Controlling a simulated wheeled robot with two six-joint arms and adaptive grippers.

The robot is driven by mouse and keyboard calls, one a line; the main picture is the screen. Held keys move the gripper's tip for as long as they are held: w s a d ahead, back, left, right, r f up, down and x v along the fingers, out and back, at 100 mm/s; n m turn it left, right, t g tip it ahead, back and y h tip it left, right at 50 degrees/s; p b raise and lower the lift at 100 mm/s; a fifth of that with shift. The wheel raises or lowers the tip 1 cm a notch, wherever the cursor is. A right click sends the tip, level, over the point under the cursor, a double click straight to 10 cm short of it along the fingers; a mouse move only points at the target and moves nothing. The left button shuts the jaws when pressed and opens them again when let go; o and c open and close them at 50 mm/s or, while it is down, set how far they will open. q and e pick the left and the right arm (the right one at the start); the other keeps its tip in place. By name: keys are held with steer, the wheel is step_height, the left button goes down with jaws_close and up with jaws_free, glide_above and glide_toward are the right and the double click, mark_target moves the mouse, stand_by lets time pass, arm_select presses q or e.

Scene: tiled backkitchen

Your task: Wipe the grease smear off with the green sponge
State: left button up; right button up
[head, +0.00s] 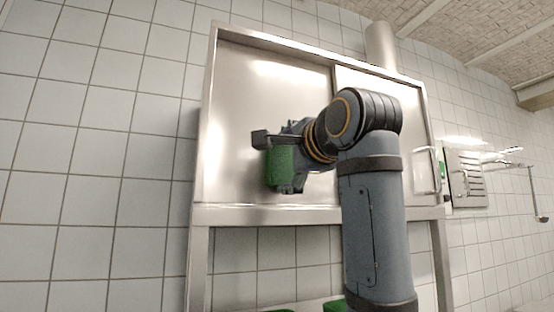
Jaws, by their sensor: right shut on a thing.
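The green sponge (279,167) is in my right gripper (278,162), in front of the left door of a steel wall cabinet (235,130). The gripper is shut on the sponge, with a dark finger above it and another finger at its lower right. The sponge is at or close to the door face; I cannot tell whether it touches. I see no grease smear on the visible steel; part of the cabinet front is hidden behind my right arm. My left gripper is not in view.
The cabinet stands on steel legs (197,262) against a white tiled wall (90,140). A slatted steel panel (468,180) and a thin rail (535,193) are at the right. Green objects (334,305) show at the bottom edge. The space left of the cabinet is clear.

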steer(key=w+d, duration=0.2)
steer(key=d, duration=0.3)
steer(key=shift+d+p, duration=0.35)
steer(key=shift+d, duration=0.05)
steer(key=shift+a+f, duration=0.1)
steer(key=shift+s+a, duration=0.35)
steer(key=shift+a, duration=0.55)
steer(key=shift+s+a, duration=0.3)
steer(key=shift+a, duration=0.6)
steer(key=shift+a, duration=0.1)
